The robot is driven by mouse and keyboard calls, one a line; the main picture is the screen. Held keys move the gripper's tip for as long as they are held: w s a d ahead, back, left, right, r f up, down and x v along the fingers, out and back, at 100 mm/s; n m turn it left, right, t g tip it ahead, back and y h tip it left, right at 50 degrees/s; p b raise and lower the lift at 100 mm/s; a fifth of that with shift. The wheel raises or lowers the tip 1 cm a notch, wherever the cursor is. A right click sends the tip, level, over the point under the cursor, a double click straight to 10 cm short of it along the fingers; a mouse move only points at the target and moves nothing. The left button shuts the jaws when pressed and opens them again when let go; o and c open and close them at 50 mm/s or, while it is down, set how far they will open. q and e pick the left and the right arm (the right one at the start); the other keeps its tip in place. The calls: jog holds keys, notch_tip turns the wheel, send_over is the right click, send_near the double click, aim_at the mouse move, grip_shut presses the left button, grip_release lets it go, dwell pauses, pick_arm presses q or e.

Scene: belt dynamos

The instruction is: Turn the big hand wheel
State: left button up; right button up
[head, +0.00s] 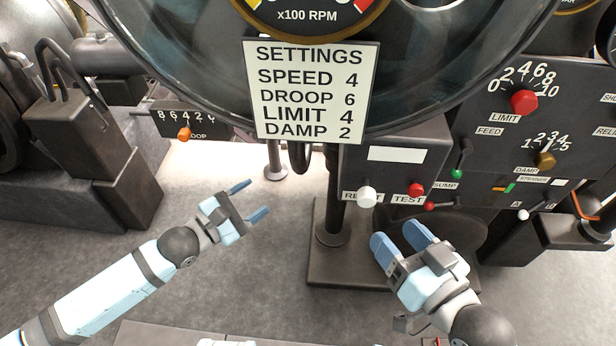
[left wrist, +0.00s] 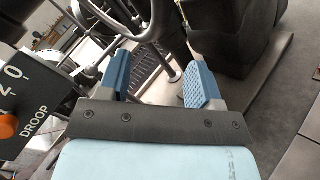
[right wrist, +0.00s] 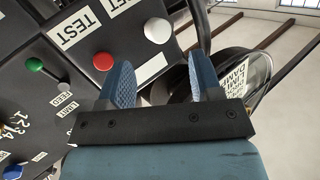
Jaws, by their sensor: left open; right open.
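In the left wrist view a round rim with spokes (left wrist: 150,30) shows beyond the fingers. My left gripper (head: 248,201) is open and empty, below the wheel and left of centre, apart from it. My right gripper (head: 400,240) is open and empty, below the panel with the white and red knobs. Its fingers also show in the right wrist view (right wrist: 161,75).
The panel carries a white knob (head: 366,196) and a red TEST knob (head: 415,190). A right-hand panel holds the red LIMIT knob (head: 523,102) and several levers. An orange DROOP knob (head: 184,133) is at left. A dark post (head: 335,210) stands between my grippers. Grey floor is open at left.

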pick_arm(q)
jog(key=b+x, duration=0.5)
jog(key=x, duration=0.7)
jog(key=shift+w+d+f, duration=0.15)
jog(key=shift+w+d, duration=0.5)
pick_arm(e)
jog(key=shift+w+d+f+n+t+y, duration=0.15)
jog(key=shift+w+d+n+t, duration=0.1)
jog(key=shift+w+n, duration=0.25)
jog(key=shift+w+d+r+n+t+y, duration=0.1)
jog(key=shift+w+d+n+t, duration=0.25)
jog(key=shift+n, duration=0.3)
jog(key=shift+w+d+f+n+t+y, duration=0.1)
jog(key=shift+w+d+n+t+y, duration=0.1)
jog(key=shift+w+n, duration=0.3)
jog(key=shift+s, duration=0.1)
pick_arm(q)
grip_shut()
jog(key=shift+w+f+m+t+h, duration=0.3)
jog(key=shift+w+f+m+h, duration=0.15)
jog(key=shift+w+f, duration=0.55)
